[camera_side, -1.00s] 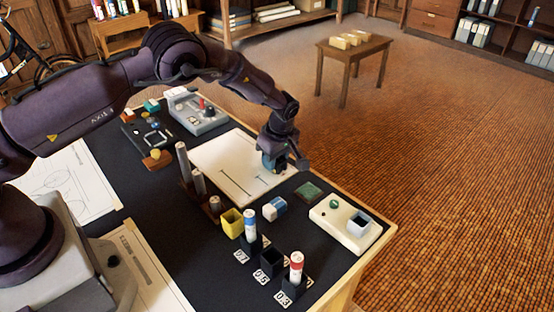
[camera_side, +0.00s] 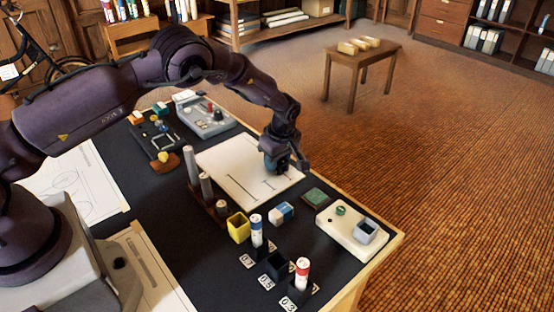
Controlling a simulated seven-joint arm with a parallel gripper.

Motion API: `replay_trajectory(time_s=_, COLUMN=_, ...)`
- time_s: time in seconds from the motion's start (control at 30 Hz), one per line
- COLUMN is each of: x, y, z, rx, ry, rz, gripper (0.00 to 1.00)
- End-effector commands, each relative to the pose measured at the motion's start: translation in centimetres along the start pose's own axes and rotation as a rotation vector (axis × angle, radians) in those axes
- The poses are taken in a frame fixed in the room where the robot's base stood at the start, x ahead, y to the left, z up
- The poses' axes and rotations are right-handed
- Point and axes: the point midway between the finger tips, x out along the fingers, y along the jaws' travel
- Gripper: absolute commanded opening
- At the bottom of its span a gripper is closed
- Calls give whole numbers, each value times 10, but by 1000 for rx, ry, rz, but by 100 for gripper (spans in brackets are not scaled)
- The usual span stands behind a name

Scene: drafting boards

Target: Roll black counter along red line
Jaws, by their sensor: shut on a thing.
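My gripper (camera_side: 283,168) points down over the right part of the white drawing board (camera_side: 228,168). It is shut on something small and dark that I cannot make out. I cannot tell whether that thing touches the board. No black counter can be picked out elsewhere in this view. Short thin lines (camera_side: 241,194) show on the board in front of and left of my gripper. They look dark. I cannot make out a red line.
Left of the board stand grey cylinders (camera_side: 206,188). In front are a yellow cup (camera_side: 238,226), a blue-and-white block (camera_side: 281,212), and holders with blue-labelled (camera_side: 257,231) and red-labelled (camera_side: 302,272) pens. A green pad (camera_side: 315,197) and a cream tray (camera_side: 340,227) lie right. A grey device (camera_side: 205,117) stands behind.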

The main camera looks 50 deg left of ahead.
Motion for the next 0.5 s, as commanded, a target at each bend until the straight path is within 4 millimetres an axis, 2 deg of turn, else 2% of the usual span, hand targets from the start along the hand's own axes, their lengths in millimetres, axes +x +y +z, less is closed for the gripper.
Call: replay_trajectory(time_s=0.5, x=4, y=-3, z=-9, rx=1, ry=0, rz=-10, gripper=5)
